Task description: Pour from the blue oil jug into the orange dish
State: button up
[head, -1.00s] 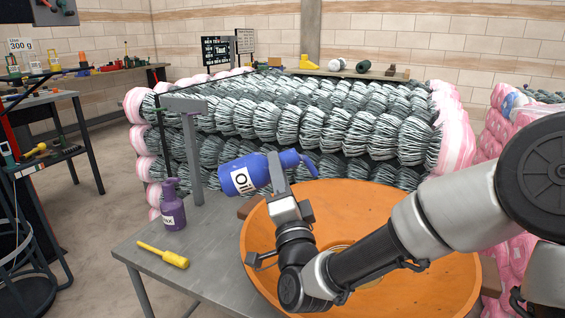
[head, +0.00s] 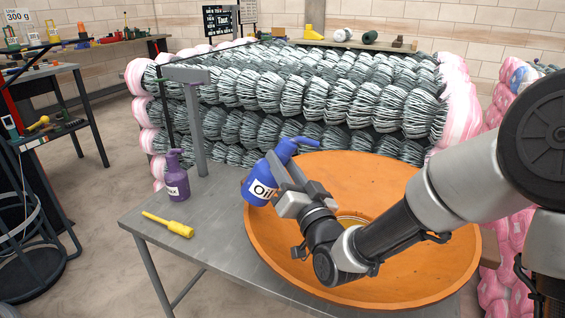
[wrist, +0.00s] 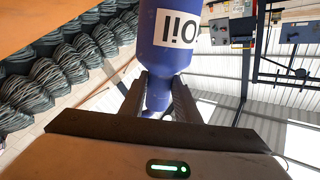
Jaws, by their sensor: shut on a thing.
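The blue oil jug (head: 260,190) with a white "Oil" label is held in my gripper (head: 276,166) above the left rim of the orange dish. It leans in the head view, with its spout at the upper right and its base at the lower left. In the wrist view the jug (wrist: 172,52) stands between the two fingers (wrist: 158,100), which are closed on its narrower part. The wide orange dish (head: 390,180) rests on the grey table; my arm covers part of its middle. No liquid shows leaving the spout.
A grey post (head: 196,125) rises behind the bottle. Bundled wire rolls (head: 300,90) are stacked behind the table.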

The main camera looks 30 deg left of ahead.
jog(key=shift+r, duration=0.1)
grip_shut()
jog(key=shift+r, duration=0.1)
notch_tip(320, 180, up, 7)
jog(key=p, duration=0.3)
jog(key=shift+p, duration=0.4)
jog(key=n+g, duration=0.1)
jog(key=n, duration=0.2)
jog(key=n+g+h, duration=0.1)
jog(key=n, duration=0.2)
jog(key=shift+n+b, duration=0.3)
jog(key=shift+b, duration=0.05)
